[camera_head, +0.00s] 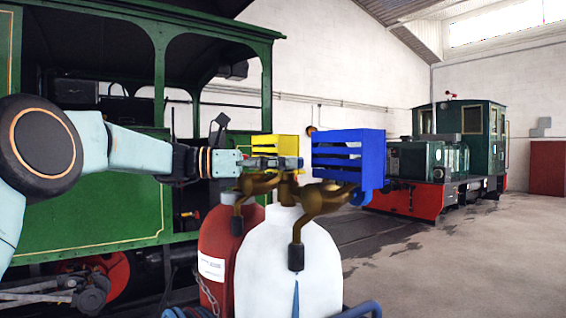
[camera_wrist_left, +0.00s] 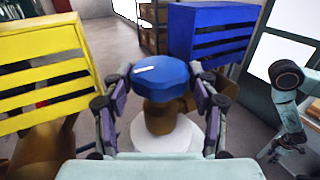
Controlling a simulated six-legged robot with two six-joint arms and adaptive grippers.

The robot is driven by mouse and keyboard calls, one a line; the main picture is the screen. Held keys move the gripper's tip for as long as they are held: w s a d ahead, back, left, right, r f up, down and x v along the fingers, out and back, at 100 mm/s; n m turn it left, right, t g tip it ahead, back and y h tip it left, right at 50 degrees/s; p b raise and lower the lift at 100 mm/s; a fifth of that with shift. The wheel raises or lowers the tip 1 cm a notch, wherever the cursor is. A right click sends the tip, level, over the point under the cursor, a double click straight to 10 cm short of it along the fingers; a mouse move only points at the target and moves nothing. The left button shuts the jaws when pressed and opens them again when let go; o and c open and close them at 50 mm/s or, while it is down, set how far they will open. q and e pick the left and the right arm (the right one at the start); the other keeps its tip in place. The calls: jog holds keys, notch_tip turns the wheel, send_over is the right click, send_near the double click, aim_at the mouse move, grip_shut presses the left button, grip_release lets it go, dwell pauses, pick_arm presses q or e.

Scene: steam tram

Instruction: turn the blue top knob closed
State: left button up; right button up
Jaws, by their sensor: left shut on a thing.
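The blue top knob (camera_wrist_left: 162,79) has a short white mark on its face and sits on a brass stem (camera_wrist_left: 160,116) above a white cylinder in the left wrist view. My left gripper (camera_wrist_left: 161,86) is shut on the knob, one finger on each side. In the head view my left gripper (camera_head: 278,163) reaches in from the left above the white cylinder (camera_head: 288,270). The knob cannot be made out clearly there. My right gripper is not in view.
A yellow slatted box (camera_head: 275,146) and a blue slatted box (camera_head: 372,160) are close to the gripper. Brass fittings (camera_head: 322,199) stand in front. A red cylinder (camera_head: 212,245) is beside the white one. A green tram (camera_head: 100,215) stands at left, a green locomotive (camera_head: 473,120) farther back.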

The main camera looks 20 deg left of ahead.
pick_arm(q)
jog(key=shift+w+a+r+m+g+h, duration=0.1)
jog(key=shift+r+m+g+h, duration=0.1)
jog(key=shift+m+g, duration=0.3)
jog(key=shift+a+r+m+g+h, duration=0.1)
jog(key=shift+r+m+g+h, duration=0.15)
jog(key=shift+g, duration=0.45)
jog(key=shift+r+m+g, duration=0.1)
jog(key=shift+m+g, duration=0.3)
jog(key=shift+m, duration=0.05)
jog(key=o, duration=1.1)
jog(key=shift+a+f, duration=0.25)
jog(key=shift+o, duration=0.2)
jog(key=shift+d+f, duration=0.1)
jog(key=shift+d, duration=0.2)
jog(key=shift+a+n+t, duration=0.1)
jog(key=shift+n+t, duration=0.3)
jog(key=shift+s+n+t+y, duration=0.25)
jog(key=shift+n+t+y, duration=0.35)
jog(key=shift+t, duration=0.5)
